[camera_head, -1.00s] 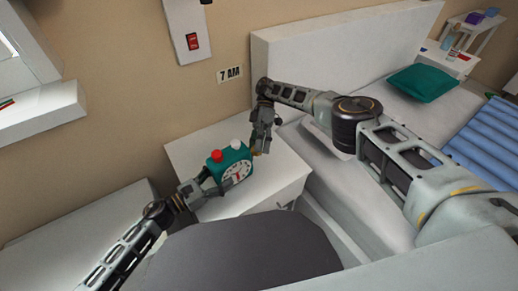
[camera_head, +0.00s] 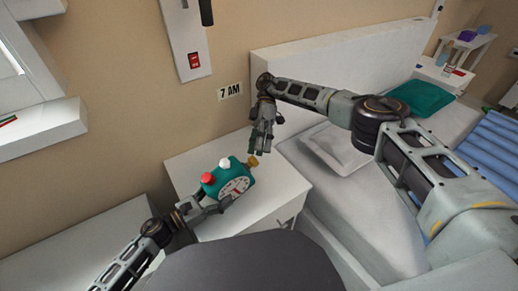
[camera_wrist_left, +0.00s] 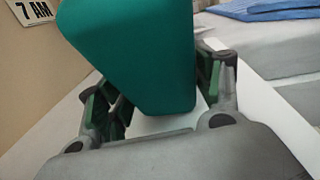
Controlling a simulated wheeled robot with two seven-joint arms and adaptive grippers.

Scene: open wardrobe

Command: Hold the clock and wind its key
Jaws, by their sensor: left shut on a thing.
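The teal clock (camera_head: 239,184) has a white dial, a red knob and a white knob on top, and a gold key (camera_head: 252,161) on its right side. My left gripper (camera_head: 205,204) is shut on the clock from the lower left. The clock is tilted over the white nightstand; I cannot tell if it touches the top. In the left wrist view the clock's plain teal body (camera_wrist_left: 140,55) sits between the fingers and hides the dial and key. My right gripper (camera_head: 261,149) is just above the key, its fingers apart and empty, pointing down.
The white nightstand (camera_head: 270,196) stands beside the bed (camera_head: 335,148). A "7 AM" sign (camera_head: 230,92) and a panel with a red switch (camera_head: 195,61) are on the wall. A teal pillow (camera_head: 420,97) lies on the bed.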

